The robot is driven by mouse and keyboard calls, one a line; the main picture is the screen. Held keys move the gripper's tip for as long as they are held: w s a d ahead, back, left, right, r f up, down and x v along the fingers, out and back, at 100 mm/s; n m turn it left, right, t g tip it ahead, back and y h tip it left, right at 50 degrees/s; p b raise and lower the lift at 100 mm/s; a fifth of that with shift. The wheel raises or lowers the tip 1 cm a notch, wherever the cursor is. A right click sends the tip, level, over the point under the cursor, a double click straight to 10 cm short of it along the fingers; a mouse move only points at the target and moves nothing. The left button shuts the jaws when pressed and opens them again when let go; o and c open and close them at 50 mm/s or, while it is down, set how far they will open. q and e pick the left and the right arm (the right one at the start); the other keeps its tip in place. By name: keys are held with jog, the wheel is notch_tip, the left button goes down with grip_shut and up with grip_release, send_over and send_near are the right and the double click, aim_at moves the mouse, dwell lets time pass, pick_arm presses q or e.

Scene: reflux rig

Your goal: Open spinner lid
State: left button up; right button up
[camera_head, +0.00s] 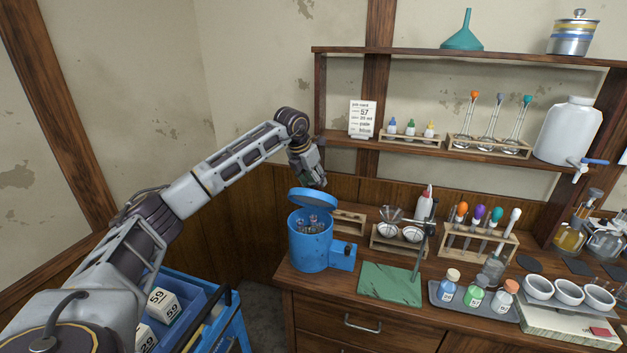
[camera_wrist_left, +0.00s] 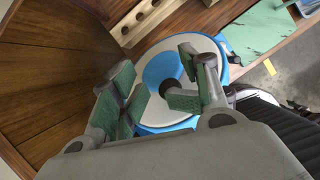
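The blue spinner (camera_head: 309,250) stands at the left end of the bench. Its round lid (camera_head: 313,199) is raised and tilted above the body, and several tubes (camera_head: 312,225) show inside through the gap. My left gripper (camera_head: 320,182) is just above the lid, pointing down. In the left wrist view the green-padded fingers (camera_wrist_left: 160,92) are spread apart, with the blue and white spinner (camera_wrist_left: 163,72) behind them. A dark round spot shows between the fingers; I cannot tell whether they touch the lid. My right gripper is not in view.
A green mat (camera_head: 390,284) lies right of the spinner. Wooden racks (camera_head: 478,244) stand behind, and a tray (camera_head: 473,304) with bottles lies further right. A shelf (camera_head: 440,150) hangs above. A blue cart (camera_head: 238,325) stands at lower left.

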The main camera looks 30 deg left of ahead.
pick_arm(q)
jog(key=shift+s+a+r, duration=0.1)
jog(key=shift+s+a, duration=0.05)
jog(key=shift+s, duration=0.1)
jog(key=shift+w, duration=0.15)
jog(key=shift+w+r, duration=0.1)
jog(key=shift+r, duration=0.05)
jog(key=shift+w+a+r+p, duration=0.15)
jog(key=shift+r+p, duration=0.4)
jog(key=shift+p, duration=0.2)
jog(key=w+a+r+p, duration=0.1)
jog(key=w+r+p, duration=0.2)
jog(key=r, duration=0.3)
jog(key=w+a+r+p, duration=0.2)
jog(key=r+p, duration=0.1)
jog(key=r, duration=0.3)
jog(key=shift+w+a+r, duration=0.2)
jog(key=shift+w+r, duration=0.1)
jog(key=shift+w, duration=0.1)
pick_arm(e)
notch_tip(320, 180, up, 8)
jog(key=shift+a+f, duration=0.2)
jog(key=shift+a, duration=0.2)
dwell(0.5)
